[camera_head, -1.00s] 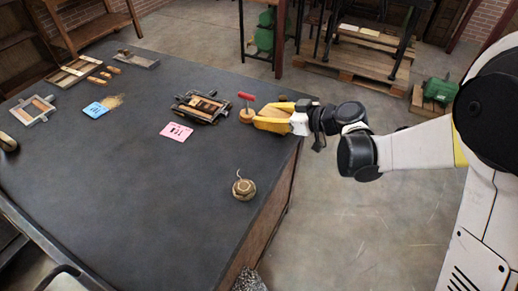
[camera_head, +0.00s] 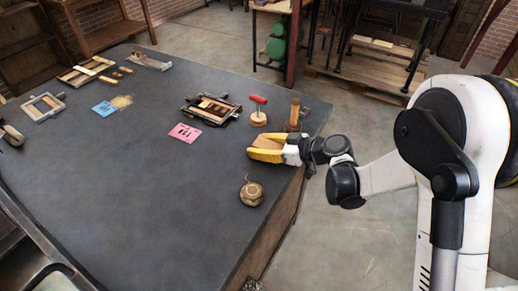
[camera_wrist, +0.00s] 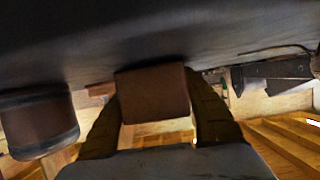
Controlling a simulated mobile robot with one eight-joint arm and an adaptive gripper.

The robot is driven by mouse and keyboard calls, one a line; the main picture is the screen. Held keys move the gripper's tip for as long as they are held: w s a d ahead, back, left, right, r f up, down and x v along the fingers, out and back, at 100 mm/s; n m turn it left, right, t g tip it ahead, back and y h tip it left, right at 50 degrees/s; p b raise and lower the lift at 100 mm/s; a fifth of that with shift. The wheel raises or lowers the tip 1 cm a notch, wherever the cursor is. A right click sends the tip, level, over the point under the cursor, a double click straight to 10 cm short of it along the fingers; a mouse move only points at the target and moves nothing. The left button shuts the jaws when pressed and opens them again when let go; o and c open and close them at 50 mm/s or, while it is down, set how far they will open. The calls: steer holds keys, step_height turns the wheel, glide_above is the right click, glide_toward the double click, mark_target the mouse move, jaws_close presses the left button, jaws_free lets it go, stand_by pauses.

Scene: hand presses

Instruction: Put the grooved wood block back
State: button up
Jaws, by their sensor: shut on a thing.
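My gripper (camera_head: 266,148) has yellow fingers and is over the right part of the dark table, near its right edge. It is shut on a brown wood block (camera_wrist: 152,95), which sits between both fingers in the wrist view. The block also shows between the fingers in the head view (camera_head: 268,142). I cannot make out a groove on it. The gap between block and table is unclear.
A framed hand press (camera_head: 210,109) and pink card (camera_head: 185,131) lie to the left. A round twine ball (camera_head: 251,193) is in front. The table's left front (camera_head: 130,200) is clear.

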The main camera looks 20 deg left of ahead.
steer(key=shift+f, duration=0.15)
steer(key=o, duration=1.3)
steer(key=shift+d+r, duration=0.15)
steer(key=shift+r, duration=0.2)
steer(key=p+v, duration=0.3)
steer(key=v, duration=0.8)
steer(key=shift+d, duration=0.4)
